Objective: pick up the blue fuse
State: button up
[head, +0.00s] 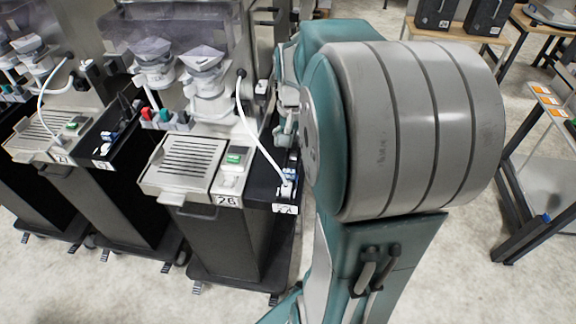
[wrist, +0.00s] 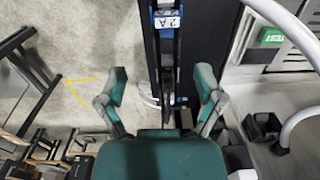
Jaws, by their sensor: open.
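The blue fuse cannot be picked out for certain. In the head view a small blue-and-white piece (head: 288,187) sits at the front of the black side shelf, just above a white label. In the wrist view a narrow dark holder (wrist: 167,58) with a label reading 2A (wrist: 167,21) and bluish parts runs down the upper middle. My gripper (wrist: 160,76) is open, its two teal-and-grey fingers spread on either side of the holder's lower end, with nothing seen held. In the head view my arm hides most of the gripper.
The dispenser numbered 26 (head: 226,199) stands left of my arm, with a slotted drip tray (head: 186,160) and a white hose (head: 252,135). More dispensers stand further left. A dark-framed table (head: 541,182) is at right. Pale floor lies between.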

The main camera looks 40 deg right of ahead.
aim_at(289, 170)
jog(key=a+f, duration=0.3)
jog(key=shift+f, duration=0.45)
jog(key=f, duration=0.1)
jog(key=d+f, duration=0.1)
jog(key=f, duration=0.1)
jog(key=d+f, duration=0.1)
jog(key=shift+s+f, duration=0.1)
jog(key=shift+f, duration=0.4)
jog(key=shift+a, duration=0.8)
jog(key=c, duration=0.6)
jog(key=shift+d, duration=0.2)
jog(key=shift+c, duration=1)
jog(key=shift+d, duration=0.3)
jog(key=shift+c, duration=0.2)
